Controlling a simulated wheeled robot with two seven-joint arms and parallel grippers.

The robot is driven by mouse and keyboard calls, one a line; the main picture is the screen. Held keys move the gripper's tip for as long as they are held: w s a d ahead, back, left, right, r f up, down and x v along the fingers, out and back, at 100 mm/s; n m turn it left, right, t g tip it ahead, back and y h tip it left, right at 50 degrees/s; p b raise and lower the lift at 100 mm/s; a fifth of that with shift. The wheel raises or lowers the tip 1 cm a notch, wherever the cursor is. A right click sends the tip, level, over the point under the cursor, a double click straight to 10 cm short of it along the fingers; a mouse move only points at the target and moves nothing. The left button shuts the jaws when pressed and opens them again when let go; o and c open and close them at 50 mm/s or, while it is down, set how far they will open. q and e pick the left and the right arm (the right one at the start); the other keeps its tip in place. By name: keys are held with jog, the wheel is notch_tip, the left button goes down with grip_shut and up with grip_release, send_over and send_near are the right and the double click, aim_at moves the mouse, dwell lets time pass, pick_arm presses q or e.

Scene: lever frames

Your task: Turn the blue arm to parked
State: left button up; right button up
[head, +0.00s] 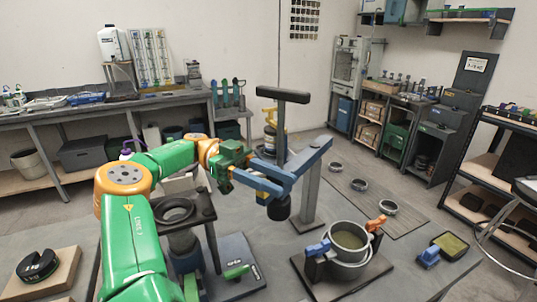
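The blue arm (306,158) is a slate-blue bar on top of a grey post (309,197), reaching toward the front left from it. A dark T-shaped handle (281,95) rises at the bar's near end, and a black round piece (279,209) shows below. My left gripper (279,184) is at that near end, its two blue fingers pointing right, with the lower handle between or beside them. Whether they press on it cannot be told. No mark reading parked can be made out. My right gripper is out of view.
A metal pot (349,242) with blue and orange clamps stands on a dark board in front. A black weight (38,266) sits front left.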

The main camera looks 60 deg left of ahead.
pick_arm(q)
jog(key=s+d+r+b, duration=0.1)
jog(key=s+d+r, duration=0.8)
jog(key=d+r, duration=0.1)
jog(key=shift+s+d+r, duration=0.25)
jog(key=shift+r, duration=0.5)
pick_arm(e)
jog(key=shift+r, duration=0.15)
